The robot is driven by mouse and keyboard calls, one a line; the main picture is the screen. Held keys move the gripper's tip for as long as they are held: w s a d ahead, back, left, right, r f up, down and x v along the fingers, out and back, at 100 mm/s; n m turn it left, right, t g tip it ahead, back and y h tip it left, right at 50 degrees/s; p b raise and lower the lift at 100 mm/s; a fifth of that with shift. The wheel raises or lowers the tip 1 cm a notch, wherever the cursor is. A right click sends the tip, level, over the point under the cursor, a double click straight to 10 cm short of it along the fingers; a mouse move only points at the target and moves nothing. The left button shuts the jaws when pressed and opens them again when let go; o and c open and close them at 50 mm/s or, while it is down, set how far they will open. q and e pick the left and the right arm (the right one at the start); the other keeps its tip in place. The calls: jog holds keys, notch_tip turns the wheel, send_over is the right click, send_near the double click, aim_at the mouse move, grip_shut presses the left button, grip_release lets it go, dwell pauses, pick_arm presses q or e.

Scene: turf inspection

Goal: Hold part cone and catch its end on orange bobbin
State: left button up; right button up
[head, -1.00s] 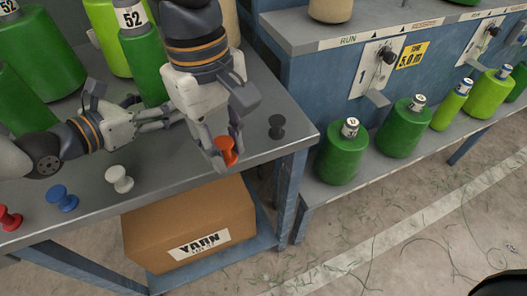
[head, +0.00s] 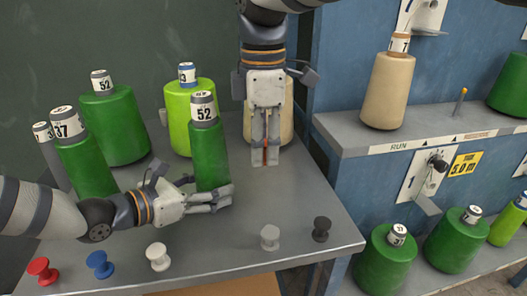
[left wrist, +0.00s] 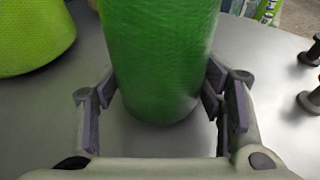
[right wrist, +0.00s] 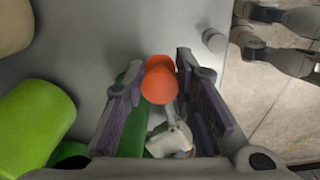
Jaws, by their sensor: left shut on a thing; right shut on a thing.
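My right gripper (head: 265,160) points down behind and to the right of the cone. It is shut on the orange bobbin (right wrist: 160,82); only a thin orange strip shows between its fingers in the head view. I cannot make out the cone's yarn end.
Red (head: 42,269), blue (head: 100,264), white (head: 158,256), grey (head: 270,237) and black (head: 321,229) bobbins line the front edge. Other green cones (head: 114,125), a lime cone (head: 180,115) and a cream cone (head: 287,120) stand behind. A blue rack (head: 350,185) is on the right.

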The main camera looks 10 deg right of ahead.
pick_arm(q)
jog(key=shift+f, duration=0.1)
pick_arm(e)
jog(key=shift+a+r, duration=0.1)
jog(key=shift+w+a, duration=0.5)
jog(key=shift+a, duration=0.3)
jog(key=shift+w+a, duration=0.55)
jog(key=shift+a, duration=0.25)
jog(key=shift+w+a, duration=0.5)
jog(key=shift+a, duration=0.3)
pick_arm(q)
jog(key=shift+s, duration=0.1)
pick_arm(e)
jog(key=shift+w+a, duration=0.1)
jog(key=shift+a, duration=0.05)
jog(key=shift+s+d, duration=0.7)
jog(key=shift+d, duration=0.35)
jog(key=shift+s+d, duration=0.7)
jog(key=shift+d, duration=0.35)
pick_arm(q)
jog(key=o, duration=0.9)
jog(key=shift+o, duration=0.2)
jog(key=shift+a, duration=0.1)
